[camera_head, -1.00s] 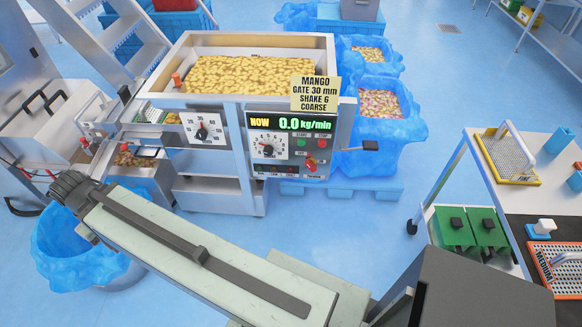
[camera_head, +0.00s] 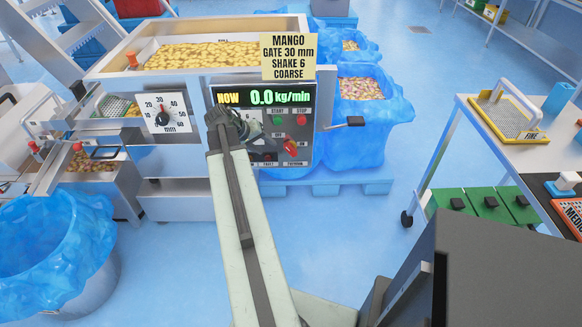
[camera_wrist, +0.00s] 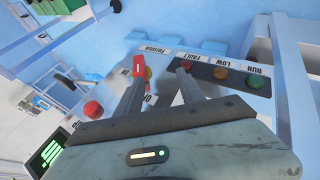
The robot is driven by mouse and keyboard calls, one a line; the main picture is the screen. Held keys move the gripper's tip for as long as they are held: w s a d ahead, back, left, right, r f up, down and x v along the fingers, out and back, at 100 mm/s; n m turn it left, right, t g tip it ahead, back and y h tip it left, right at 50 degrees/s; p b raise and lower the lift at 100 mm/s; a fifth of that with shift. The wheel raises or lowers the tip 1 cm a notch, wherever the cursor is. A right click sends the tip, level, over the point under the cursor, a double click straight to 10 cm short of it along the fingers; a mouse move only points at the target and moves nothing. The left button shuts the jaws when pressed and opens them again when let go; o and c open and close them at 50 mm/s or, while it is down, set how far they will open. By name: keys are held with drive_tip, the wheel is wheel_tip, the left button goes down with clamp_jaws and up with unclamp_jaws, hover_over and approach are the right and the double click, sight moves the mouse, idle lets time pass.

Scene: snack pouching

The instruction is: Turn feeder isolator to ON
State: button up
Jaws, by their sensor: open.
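The feeder isolator is a red handle (camera_head: 288,147) on the machine's control panel, below the red STOP button and close to the OFF label. In the wrist view the red handle (camera_wrist: 138,65) sits by the tip of the left finger, with a yellow part beside it. My gripper (camera_wrist: 162,71) is open, and its two fingers point toward the panel. The handle is not between the fingers in a clear grip; whether the left finger touches it I cannot tell.
The display (camera_head: 264,97) reads 0.0 kg/min. The green START button (camera_head: 278,120) and red STOP button (camera_head: 301,119) are above the isolator. Run, low and fault lamps (camera_wrist: 221,73) line the panel. A black-ended lever (camera_head: 355,121) sticks out right. A blue-lined bin (camera_head: 50,245) stands left.

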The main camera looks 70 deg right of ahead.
approach(287, 151)
drive_tip(key=x, duration=0.3)
drive_tip(key=shift+m+g, duration=0.3)
drive_tip(key=shift+g, duration=0.1)
drive_tip(key=b+x, duration=0.6)
drive_tip(key=x, duration=0.1)
drive_tip(key=shift+d+f, duration=0.2)
drive_tip(key=shift+s+d+f, duration=0.15)
drive_tip(key=shift+s+d, duration=0.1)
